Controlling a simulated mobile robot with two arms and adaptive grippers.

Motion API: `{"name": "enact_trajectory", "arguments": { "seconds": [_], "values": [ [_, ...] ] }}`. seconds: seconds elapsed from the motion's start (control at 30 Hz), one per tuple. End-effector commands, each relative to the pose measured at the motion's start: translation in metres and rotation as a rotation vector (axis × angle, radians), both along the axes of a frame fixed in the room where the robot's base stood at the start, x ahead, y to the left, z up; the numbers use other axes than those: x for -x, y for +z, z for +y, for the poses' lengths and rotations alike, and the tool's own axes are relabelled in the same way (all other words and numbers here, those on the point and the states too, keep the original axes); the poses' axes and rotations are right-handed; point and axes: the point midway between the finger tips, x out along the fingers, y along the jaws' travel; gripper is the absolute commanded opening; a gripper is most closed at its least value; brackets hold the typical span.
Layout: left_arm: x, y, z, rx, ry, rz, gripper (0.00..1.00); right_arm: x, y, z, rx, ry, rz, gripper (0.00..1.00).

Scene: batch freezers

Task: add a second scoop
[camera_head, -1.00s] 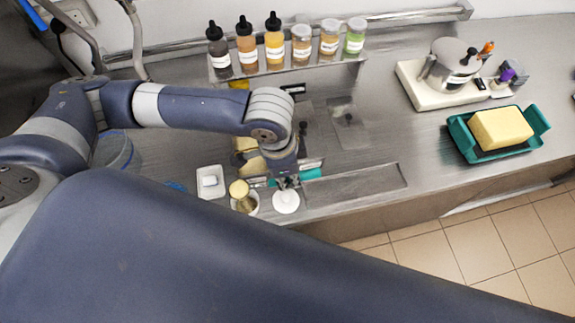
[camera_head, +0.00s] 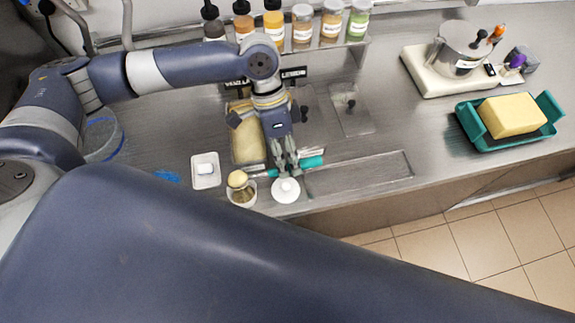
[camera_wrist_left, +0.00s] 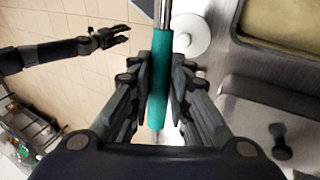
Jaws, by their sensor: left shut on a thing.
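My left gripper (camera_head: 287,165) is shut on the teal handle of a scoop (camera_head: 312,162), over the counter's front part. The left wrist view shows the handle (camera_wrist_left: 158,80) between the fingers, with its metal shaft running out at the top. An open tub of yellow ice cream (camera_head: 246,148) lies behind. My right gripper (camera_wrist_left: 115,38) appears empty, fingers apart, over the floor.
A white round lid (camera_head: 286,191) lies just in front of the left gripper. A small white dish (camera_head: 206,171) stands left of the cup. A lidded tub (camera_head: 350,108) is behind right. Bottles and jars (camera_head: 303,27) line the back shelf. A teal tray (camera_head: 489,142) holds a yellow block.

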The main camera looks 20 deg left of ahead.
Motion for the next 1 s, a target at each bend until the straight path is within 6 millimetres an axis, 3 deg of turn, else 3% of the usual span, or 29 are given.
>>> {"name": "enact_trajectory", "arguments": {
  "seconds": [0.1, 0.2, 0.47, 1.0],
  "values": [
    [-0.003, -0.005, 0.002, 0.039, 0.004, 0.065, 0.0, -0.002, -0.015, 0.004, -0.005, -0.001, -0.003, 0.4],
    [-0.004, -0.001, 0.002, 0.081, 0.006, 0.14, 0.0, -0.004, -0.004, 0.008, -0.01, -0.001, -0.006, 0.4],
    [-0.009, -0.011, 0.005, 0.192, 0.004, 0.326, 0.0, -0.006, -0.013, 0.012, -0.015, 0.0, -0.01, 0.4],
    [-0.015, -0.026, 0.008, 0.412, 0.0, 0.701, 0.0, -0.005, -0.067, 0.004, -0.005, 0.002, -0.008, 0.4]
  ]
}}
